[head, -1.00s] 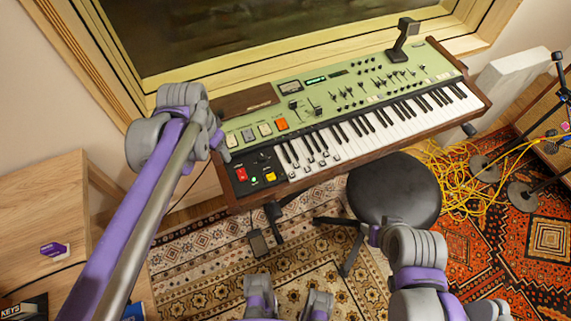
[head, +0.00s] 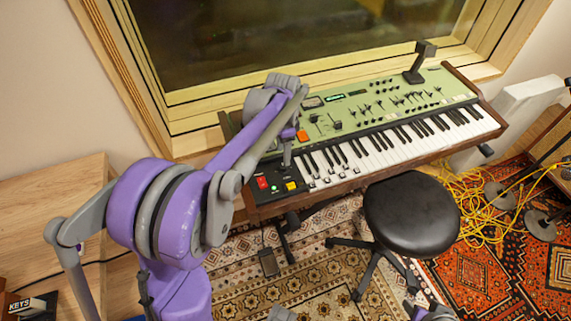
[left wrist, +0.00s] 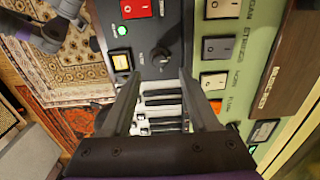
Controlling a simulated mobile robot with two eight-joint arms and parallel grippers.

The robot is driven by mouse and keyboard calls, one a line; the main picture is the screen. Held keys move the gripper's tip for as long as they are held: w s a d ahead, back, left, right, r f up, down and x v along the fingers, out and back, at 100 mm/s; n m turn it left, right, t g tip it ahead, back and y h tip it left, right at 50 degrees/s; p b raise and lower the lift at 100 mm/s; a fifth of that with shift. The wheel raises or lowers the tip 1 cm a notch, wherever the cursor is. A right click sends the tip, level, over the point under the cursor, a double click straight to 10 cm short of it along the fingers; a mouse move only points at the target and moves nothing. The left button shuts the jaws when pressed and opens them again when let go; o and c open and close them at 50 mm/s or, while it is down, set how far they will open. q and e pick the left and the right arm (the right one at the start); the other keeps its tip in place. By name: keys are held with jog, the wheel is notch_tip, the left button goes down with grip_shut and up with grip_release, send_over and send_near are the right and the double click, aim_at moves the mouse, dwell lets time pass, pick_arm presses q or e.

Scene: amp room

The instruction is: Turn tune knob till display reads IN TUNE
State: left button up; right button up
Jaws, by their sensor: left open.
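In the left wrist view a round dark knob (left wrist: 160,57) with a pointer mark sits on the synth's black corner panel (left wrist: 152,28). My left gripper (left wrist: 160,85) is open and empty above this panel, its fingers spread either side of the knob in the picture, apart from it. In the head view my left gripper (head: 287,155) hangs over the panel's upper part and hides the knob. The green-lit display (head: 335,97) is on the synth's green top; its text is too small to read.
Close to the knob are a red switch (left wrist: 136,8), a green lamp (left wrist: 122,30) and a yellow-lit switch (left wrist: 120,61). The keyboard (head: 400,140) runs right. A black stool (head: 411,212) stands in front. A window (head: 300,40) is behind.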

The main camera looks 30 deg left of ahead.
aim_at(284, 168)
pick_arm(q)
notch_tip(284, 168, down, 6)
jog(key=shift+f, duration=0.1)
grip_shut()
dwell(0.5)
